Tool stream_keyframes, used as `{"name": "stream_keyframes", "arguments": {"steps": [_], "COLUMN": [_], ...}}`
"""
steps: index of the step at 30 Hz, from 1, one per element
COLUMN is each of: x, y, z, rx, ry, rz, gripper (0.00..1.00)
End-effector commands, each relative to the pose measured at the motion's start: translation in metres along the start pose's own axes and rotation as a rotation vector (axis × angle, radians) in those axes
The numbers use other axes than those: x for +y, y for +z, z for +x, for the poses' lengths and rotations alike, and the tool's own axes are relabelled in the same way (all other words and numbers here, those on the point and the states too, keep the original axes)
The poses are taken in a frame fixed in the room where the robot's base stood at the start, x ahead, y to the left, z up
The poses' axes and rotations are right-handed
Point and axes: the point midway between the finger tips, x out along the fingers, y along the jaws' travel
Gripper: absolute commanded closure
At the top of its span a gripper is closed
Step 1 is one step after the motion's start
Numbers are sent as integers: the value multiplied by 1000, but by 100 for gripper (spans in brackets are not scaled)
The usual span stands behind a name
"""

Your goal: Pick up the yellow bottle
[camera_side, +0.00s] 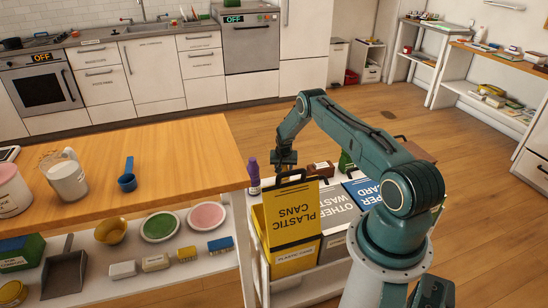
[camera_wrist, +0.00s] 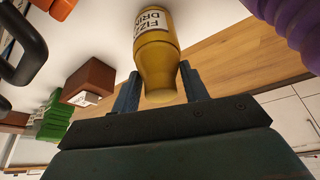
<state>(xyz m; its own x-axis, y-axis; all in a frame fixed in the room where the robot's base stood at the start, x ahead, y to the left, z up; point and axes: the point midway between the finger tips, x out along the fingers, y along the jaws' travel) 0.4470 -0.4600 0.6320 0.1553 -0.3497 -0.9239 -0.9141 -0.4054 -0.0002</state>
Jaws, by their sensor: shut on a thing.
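The yellow bottle (camera_wrist: 158,62) has a white label with partly readable dark lettering. In the wrist view it sits between the two blue fingers of my gripper (camera_wrist: 161,88), which is shut on it. In the side view my gripper (camera_side: 284,162) is low, just behind the upright yellow "PLASTIC CANS" lid. The bottle cannot be made out there; the lid or the gripper seems to hide it. I cannot tell whether the bottle still touches the surface.
A purple bottle (camera_side: 253,171) stands close left of my gripper. Bins labelled plastic cans (camera_side: 292,222) and other waste (camera_side: 345,212) stand in front. A brown box (camera_wrist: 90,80) and green item (camera_wrist: 55,118) are nearby. A wooden counter (camera_side: 120,165) lies left.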

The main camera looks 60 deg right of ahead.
Motion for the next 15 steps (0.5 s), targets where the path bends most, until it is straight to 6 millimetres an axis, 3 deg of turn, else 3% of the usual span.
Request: {"name": "stream_keyframes", "arguments": {"steps": [15], "x": [0], "y": [-7], "z": [-14], "rx": [2], "ry": [-1], "rz": [0], "gripper": [92]}}
